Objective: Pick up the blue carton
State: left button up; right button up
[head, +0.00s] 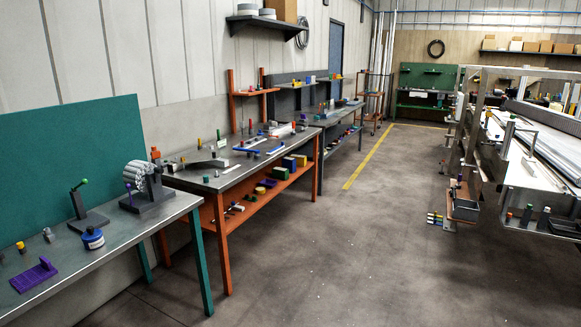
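A small blue box (289,163) that looks like a carton sits on the lower shelf of the orange-legged workbench. It stands among yellow and green blocks and is partly shaded by the tabletop. It is too small in the view to tell its exact shape or any label. Neither of my grippers shows in the head view.
The orange-legged workbench (225,186) stands along the left wall beside a green-legged bench (150,228). A conveyor frame (540,180) stands at the right. The concrete floor (350,250) between them is clear.

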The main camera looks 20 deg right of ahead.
aim_at(289, 162)
jog(key=i+l+z, duration=0.65)
jog(key=i+z, duration=0.2)
jog(key=i, duration=0.15)
jog(key=i+l+z, duration=0.1)
jog(key=i+z, duration=0.3)
jog(key=i, duration=1.25)
jog(key=i+u, duration=0.1)
jog(key=i, duration=0.45)
jog(key=i+l, duration=0.1)
jog(key=i, duration=0.5)
jog(key=i+l+u, duration=0.15)
jog(key=i, duration=0.4)
